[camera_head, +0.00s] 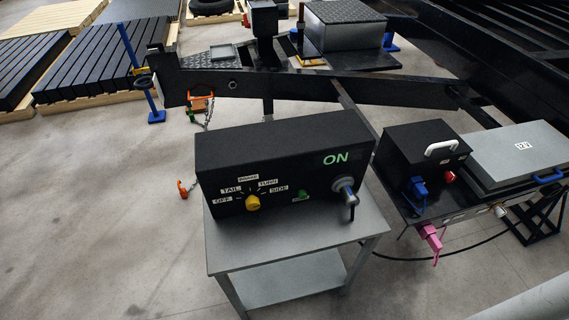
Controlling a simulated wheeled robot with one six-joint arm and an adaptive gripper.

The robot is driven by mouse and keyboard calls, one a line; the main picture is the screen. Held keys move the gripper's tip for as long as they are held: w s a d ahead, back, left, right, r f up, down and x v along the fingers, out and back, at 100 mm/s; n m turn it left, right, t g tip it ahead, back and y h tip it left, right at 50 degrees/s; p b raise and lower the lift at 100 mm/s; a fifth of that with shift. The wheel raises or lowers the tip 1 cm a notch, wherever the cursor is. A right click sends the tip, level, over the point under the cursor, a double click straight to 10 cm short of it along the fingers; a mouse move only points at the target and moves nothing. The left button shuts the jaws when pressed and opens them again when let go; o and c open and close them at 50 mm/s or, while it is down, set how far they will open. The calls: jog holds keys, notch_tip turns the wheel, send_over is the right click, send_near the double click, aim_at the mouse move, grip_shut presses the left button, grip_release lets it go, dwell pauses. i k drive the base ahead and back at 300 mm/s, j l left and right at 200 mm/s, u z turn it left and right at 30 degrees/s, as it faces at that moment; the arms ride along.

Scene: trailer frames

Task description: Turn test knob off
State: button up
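The test knob (253,203) is a small yellow knob on the front of a black control box (290,150). Labels reading OFF, TAIL, a blurred one, what looks like TURN, and SIDE fan out around and above it. OFF is at its left. Which label the knob points to is too small to tell. My gripper is not in view.
The box stands on a grey two-shelf cart (235,258). It bears a green ON sign (336,158), a green button (303,195) and a grey-blue lever (346,190). Floor at left is mostly clear.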

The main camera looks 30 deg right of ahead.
aim_at(252, 203)
jog(key=j, duration=0.5)
jog(key=k+j, duration=0.15)
jog(key=j, duration=0.85)
jog(key=k+z, duration=0.05)
